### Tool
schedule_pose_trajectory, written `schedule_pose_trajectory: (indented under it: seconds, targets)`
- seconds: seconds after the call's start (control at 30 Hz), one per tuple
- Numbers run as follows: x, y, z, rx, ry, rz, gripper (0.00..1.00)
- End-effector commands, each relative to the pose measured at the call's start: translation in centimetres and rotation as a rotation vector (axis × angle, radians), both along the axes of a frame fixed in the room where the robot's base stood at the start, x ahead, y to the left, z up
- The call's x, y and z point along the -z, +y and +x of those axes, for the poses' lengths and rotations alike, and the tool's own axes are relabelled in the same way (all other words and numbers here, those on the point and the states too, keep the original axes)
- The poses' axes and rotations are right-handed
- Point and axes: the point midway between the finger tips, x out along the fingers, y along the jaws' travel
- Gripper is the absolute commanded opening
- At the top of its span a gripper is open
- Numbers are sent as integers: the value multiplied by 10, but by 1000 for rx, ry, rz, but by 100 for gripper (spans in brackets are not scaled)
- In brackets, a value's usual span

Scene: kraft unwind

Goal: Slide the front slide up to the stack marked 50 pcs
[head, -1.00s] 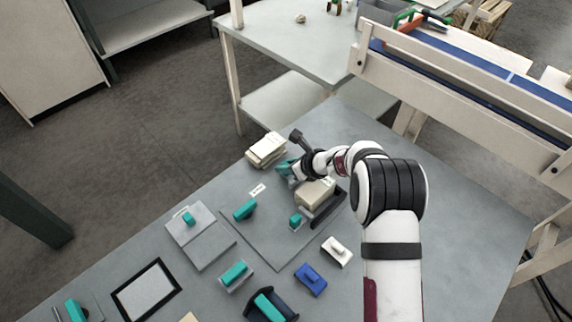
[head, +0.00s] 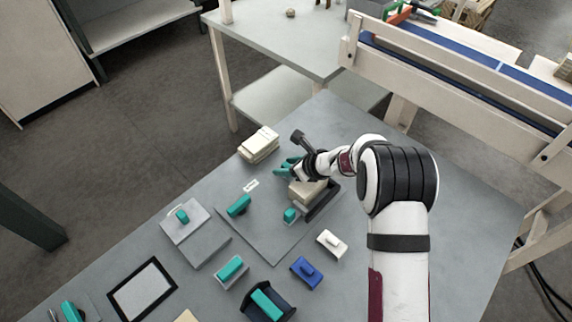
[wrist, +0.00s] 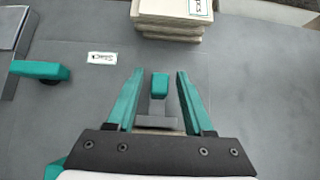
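My gripper (wrist: 155,88) is open in the wrist view, its two teal fingers on either side of a small teal knob (wrist: 160,83) on a grey slide (wrist: 157,107). The fingers look apart from the knob. A stack of pale pads (wrist: 170,28) with a small label stands just beyond the fingertips; the label's print is too small to read surely. In the head view my gripper (head: 288,166) is low over the table, right of this stack (head: 259,143). The arm hides the knob there.
Pale pads (head: 306,192) sit in a dark holder just below the gripper. A teal-handled block (head: 239,206) and a small card (head: 251,185) lie to the left, with several other teal, blue and white handled pieces nearer. Bare grey table (head: 440,185) lies right of the arm.

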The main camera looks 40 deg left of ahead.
Motion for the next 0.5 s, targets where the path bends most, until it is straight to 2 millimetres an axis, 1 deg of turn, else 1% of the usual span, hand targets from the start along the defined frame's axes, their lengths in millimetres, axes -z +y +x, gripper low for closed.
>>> schedule_pose_trajectory:
  seconds: [0.27,0.33,0.43,0.5]
  targets:
    - [0,0,0,0,0,0,55]
    - [-4,-3,0,1,-1,0,55]
    - [-16,-16,0,1,-1,0,55]
    - [-31,-29,1,2,-2,1,55]
